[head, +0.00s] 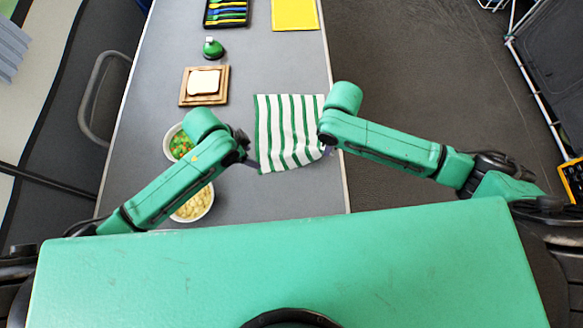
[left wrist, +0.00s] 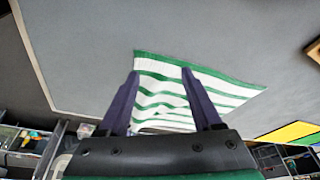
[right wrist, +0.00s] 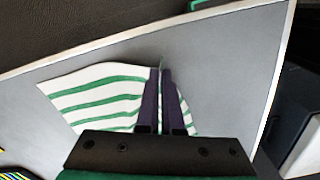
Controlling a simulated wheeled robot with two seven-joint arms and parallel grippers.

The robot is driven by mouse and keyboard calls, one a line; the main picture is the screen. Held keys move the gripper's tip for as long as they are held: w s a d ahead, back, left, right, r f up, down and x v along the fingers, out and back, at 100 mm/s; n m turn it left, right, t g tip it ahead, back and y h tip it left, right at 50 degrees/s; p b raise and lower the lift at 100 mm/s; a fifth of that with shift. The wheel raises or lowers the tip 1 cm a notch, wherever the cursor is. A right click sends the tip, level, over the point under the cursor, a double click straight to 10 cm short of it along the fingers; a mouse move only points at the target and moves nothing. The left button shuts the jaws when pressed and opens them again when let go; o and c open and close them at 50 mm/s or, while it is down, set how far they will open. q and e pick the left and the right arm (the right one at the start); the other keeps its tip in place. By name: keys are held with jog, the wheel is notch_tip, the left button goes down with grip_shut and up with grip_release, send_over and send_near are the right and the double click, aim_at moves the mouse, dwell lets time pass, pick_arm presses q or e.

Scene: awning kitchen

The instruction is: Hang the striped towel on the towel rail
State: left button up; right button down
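The green-and-white striped towel (head: 290,130) lies on the grey counter near its right edge. My left gripper (head: 253,165) is at the towel's lower left corner. In the left wrist view its fingers (left wrist: 161,73) are spread, with the towel (left wrist: 160,95) showing between and beyond them. My right gripper (head: 329,151) is at the towel's lower right corner. In the right wrist view its fingers (right wrist: 161,70) are close together, with a peak of the towel (right wrist: 100,95) pinched between them. I cannot identify the towel rail for certain; a grey looped bar (head: 92,85) stands left of the counter.
Two bowls (head: 180,143) (head: 203,208) of food stand near my left arm. Bread on a wooden board (head: 182,98), a green bottle (head: 213,50), a dark tray (head: 246,22) and a yellow board (head: 295,14) lie farther back. Bare counter (head: 255,75) surrounds the towel.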

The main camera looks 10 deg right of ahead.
aim_at(263, 164)
pick_arm(q)
jog(key=shift+s+a, duration=0.1)
jog(key=c, duration=0.3)
jog(key=s+a+n+t+h, duration=0.1)
jog(key=s+a+h, duration=0.1)
jog(key=a, duration=0.1)
jog(key=shift+s, duration=0.4)
jog(key=shift+t+h, duration=0.9)
jog(key=x, duration=0.6)
jog(key=shift+s+d, duration=0.15)
jog(key=shift+d, duration=0.15)
jog(key=shift+f, duration=0.1)
grip_shut()
